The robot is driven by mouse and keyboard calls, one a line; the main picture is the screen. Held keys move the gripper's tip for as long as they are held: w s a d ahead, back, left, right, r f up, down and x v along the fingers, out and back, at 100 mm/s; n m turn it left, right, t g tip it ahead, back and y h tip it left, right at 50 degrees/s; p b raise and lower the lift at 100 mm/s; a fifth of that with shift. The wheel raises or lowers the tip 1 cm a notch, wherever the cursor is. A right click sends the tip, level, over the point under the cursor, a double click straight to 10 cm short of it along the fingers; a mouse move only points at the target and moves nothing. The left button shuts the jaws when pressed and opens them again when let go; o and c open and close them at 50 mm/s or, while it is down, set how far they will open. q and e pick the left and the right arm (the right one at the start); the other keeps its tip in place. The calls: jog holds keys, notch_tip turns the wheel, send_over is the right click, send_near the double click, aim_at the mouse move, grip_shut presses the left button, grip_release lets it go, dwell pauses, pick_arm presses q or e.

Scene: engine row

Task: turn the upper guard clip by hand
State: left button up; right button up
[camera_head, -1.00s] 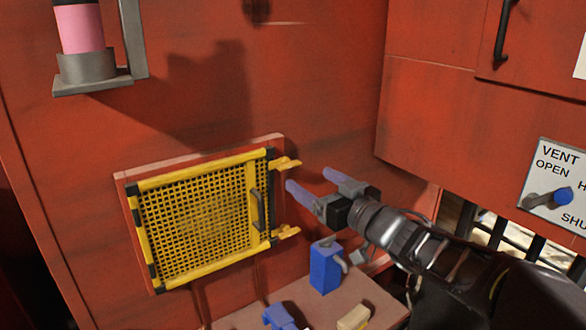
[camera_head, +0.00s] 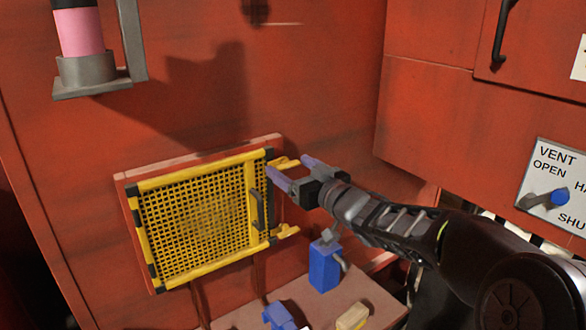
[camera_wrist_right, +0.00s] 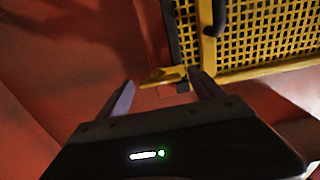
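The yellow mesh guard (camera_head: 195,220) is closed against the red wall, with a dark handle (camera_head: 257,209) near its right side. The upper guard clip (camera_head: 285,161) is a yellow tab sticking out to the right at the guard's upper right corner. The lower clip (camera_head: 287,231) is a similar tab below. My right gripper (camera_head: 290,170) is open at the upper clip. In the right wrist view a yellow clip (camera_wrist_right: 162,77) lies between the two spread fingers (camera_wrist_right: 160,90), and I see no clear contact. My left gripper is not in view.
A blue can (camera_head: 324,268) stands on a brown shelf (camera_head: 300,297) below, near another blue item (camera_head: 280,316) and a tan block (camera_head: 353,317). A vent panel (camera_head: 553,185) is at right. A pink cylinder (camera_head: 78,32) sits in a wall bracket at upper left.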

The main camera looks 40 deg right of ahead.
jog(key=c, duration=1.3)
jog(key=shift+o, duration=0.2)
jog(key=shift+f+n+b, duration=0.1)
jog(key=shift+n+b, duration=1.05)
jog(key=shift+n, duration=0.05)
jog(key=n+b, duration=0.3)
jog(key=n, duration=0.2)
jog(key=shift+s, duration=0.15)
jog(key=n+b, duration=0.3)
jog(key=n, duration=0.2)
jog(key=shift+n, duration=0.4)
jog(key=n+b, duration=0.1)
jog(key=n, duration=0.1)
jog(key=n+b, duration=0.1)
jog(key=n, duration=0.1)
jog(key=shift+r+n, duration=0.35)
jog(key=shift+n, duration=0.05)
